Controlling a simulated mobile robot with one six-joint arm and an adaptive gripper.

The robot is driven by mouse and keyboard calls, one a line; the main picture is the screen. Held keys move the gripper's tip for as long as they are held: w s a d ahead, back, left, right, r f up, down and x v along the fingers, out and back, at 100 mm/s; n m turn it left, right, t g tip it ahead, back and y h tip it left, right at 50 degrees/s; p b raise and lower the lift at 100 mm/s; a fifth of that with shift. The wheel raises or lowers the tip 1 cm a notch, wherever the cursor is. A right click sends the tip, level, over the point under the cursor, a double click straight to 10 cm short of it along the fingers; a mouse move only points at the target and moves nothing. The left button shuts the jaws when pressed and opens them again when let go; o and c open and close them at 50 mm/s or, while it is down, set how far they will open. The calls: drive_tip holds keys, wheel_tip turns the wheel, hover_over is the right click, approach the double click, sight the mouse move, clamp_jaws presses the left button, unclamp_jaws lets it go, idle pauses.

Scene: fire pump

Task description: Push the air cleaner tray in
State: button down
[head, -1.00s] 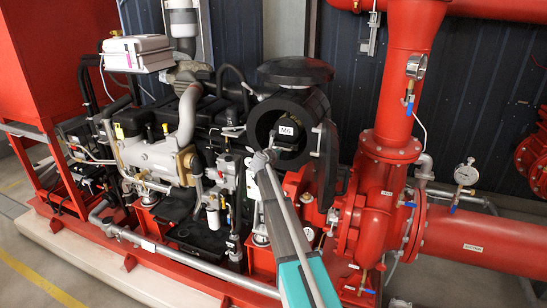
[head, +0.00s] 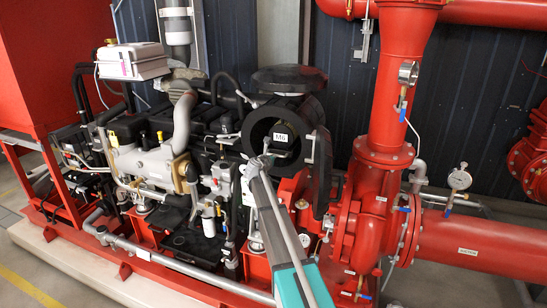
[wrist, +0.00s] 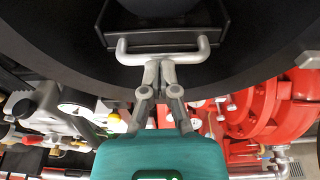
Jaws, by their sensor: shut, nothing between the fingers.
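The air cleaner tray (head: 281,138) is a dark block labelled M6 inside the round black air cleaner housing (head: 321,160). Its grey bar handle (head: 284,154) faces out; in the wrist view the handle (wrist: 190,53) spans below the black tray front (wrist: 160,36). My gripper (head: 266,157) is shut and empty at the housing mouth. In the wrist view, the closed fingertips (wrist: 160,66) are at the middle of the handle and overlap its lower edge; whether they press on it I cannot tell. How deep the tray sits is hard to judge.
The black engine (head: 150,130) with pipes and hoses stands to the left. Red pump pipework (head: 380,170) and a pressure gauge (head: 459,179) are close on the right. A red base frame (head: 180,285) runs in front.

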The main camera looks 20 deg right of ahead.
drive_tip(key=p+v, duration=0.2)
drive_tip(key=v, duration=1.1)
drive_tip(key=s+a+f+m+g+y+b, duration=0.1)
drive_tip(key=s+a+f+m+g+y, duration=0.15)
drive_tip(key=s+f+m, duration=0.5)
drive_tip(key=s+a+f+m+g+y+b, duration=0.15)
drive_tip(key=s+f+m+g, duration=0.25)
drive_tip(key=s+m, duration=0.5)
drive_tip(key=s+a+f+m+g+y, duration=0.2)
drive_tip(key=s+a+m, duration=0.3)
drive_tip(key=s, duration=0.4)
drive_tip(key=s+a+f+m+g+y+b, duration=0.1)
drive_tip(key=s+a+f+m+g+y, duration=0.2)
drive_tip(key=s, duration=0.7)
drive_tip(key=a+f+m+y, duration=0.1)
drive_tip(key=a+f+m, duration=0.1)
drive_tip(key=a+m, duration=0.1)
drive_tip(key=shift+s+a, duration=0.2)
drive_tip(key=shift+a, duration=0.7)
